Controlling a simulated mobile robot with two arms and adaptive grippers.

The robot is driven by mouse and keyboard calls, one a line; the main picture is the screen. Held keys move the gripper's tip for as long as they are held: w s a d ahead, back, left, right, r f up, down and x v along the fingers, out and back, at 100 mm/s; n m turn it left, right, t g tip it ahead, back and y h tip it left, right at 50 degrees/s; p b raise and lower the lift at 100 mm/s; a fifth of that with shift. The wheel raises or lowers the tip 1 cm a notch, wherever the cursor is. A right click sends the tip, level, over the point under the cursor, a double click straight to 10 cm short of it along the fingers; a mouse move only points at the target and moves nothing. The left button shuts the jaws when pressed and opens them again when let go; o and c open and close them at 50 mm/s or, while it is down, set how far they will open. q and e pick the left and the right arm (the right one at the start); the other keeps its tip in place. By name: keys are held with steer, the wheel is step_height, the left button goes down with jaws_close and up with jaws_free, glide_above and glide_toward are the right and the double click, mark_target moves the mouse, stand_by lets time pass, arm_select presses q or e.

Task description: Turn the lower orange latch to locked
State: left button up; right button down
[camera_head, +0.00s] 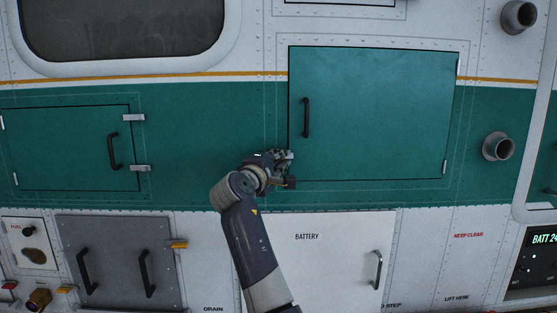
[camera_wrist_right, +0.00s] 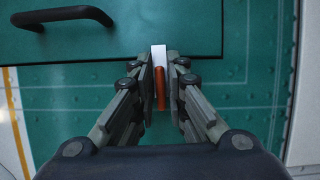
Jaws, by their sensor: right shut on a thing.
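The orange latch (camera_wrist_right: 161,90) shows in the right wrist view between my right fingers. It has a white end (camera_wrist_right: 158,52) that overlaps the edge of the green door (camera_wrist_right: 150,20). The latch lies roughly square to that edge. My right gripper (camera_wrist_right: 160,85) is shut on it. In the head view, my right gripper (camera_head: 288,163) is at the lower left edge of the large green door (camera_head: 385,115), below its black handle (camera_head: 306,117). The gripper hides the latch there. My left gripper is not in view.
The black handle (camera_wrist_right: 62,16) is close by in the right wrist view. Below the large door is a white battery panel (camera_head: 340,255). A grey panel (camera_head: 115,235) with two handles and an orange tab (camera_head: 178,245) is at lower left. A smaller green door (camera_head: 65,150) is at left.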

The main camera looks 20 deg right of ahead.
steer(key=shift+f+m, duration=0.1)
steer(key=shift+m, duration=0.2)
stand_by(0.4)
steer(key=c, duration=1.7)
jaws_free()
